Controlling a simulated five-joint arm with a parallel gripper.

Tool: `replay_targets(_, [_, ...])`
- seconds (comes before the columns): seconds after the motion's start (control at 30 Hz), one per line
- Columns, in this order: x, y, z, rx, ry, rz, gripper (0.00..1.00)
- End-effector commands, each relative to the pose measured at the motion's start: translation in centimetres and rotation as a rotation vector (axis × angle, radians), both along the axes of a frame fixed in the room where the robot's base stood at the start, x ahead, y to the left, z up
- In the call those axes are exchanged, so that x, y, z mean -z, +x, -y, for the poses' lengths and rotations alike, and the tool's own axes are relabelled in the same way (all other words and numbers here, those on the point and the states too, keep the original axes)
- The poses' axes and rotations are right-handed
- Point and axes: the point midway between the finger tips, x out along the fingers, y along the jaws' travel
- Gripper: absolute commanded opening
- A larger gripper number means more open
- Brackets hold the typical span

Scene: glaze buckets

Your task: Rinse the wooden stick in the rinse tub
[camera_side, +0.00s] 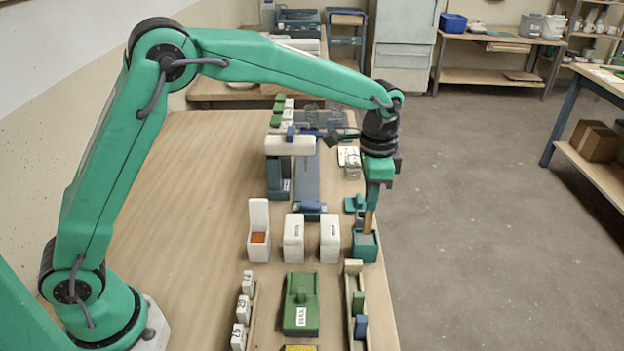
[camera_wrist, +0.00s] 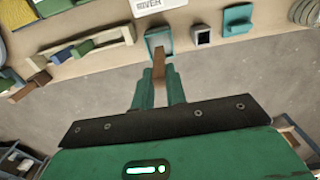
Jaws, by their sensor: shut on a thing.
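My gripper (camera_side: 374,194) points down at the table's right edge, shut on the upper part of the wooden stick (camera_side: 369,220). The stick is brown, slim and nearly upright. The teal square tub (camera_side: 366,254), which looks like the rinse tub, stands open below with a greyish inside. The stick's lower end reaches into the tub's mouth; its tip is hidden, so its depth cannot be told. In the wrist view, the stick (camera_wrist: 158,62) runs from between the fingers (camera_wrist: 158,88) to the tub (camera_wrist: 150,43).
A green block marked WAX (camera_side: 301,306) and a rack (camera_side: 349,300) lie in front. The floor (camera_side: 480,220) is just right of the tub.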

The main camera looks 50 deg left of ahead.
Motion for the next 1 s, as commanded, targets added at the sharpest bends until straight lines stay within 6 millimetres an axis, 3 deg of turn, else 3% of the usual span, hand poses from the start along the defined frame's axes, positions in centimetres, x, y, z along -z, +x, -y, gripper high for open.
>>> replay_targets(0.27, [-0.5,0.0,0.0,0.000,-0.001,0.001,0.00])
replay_targets(0.73, [-3.6,0.0,0.0,0.000,-0.001,0.002,0.00])
replay_targets(1.0, [-4.0,0.0,0.0,0.000,0.000,0.000,0.00])
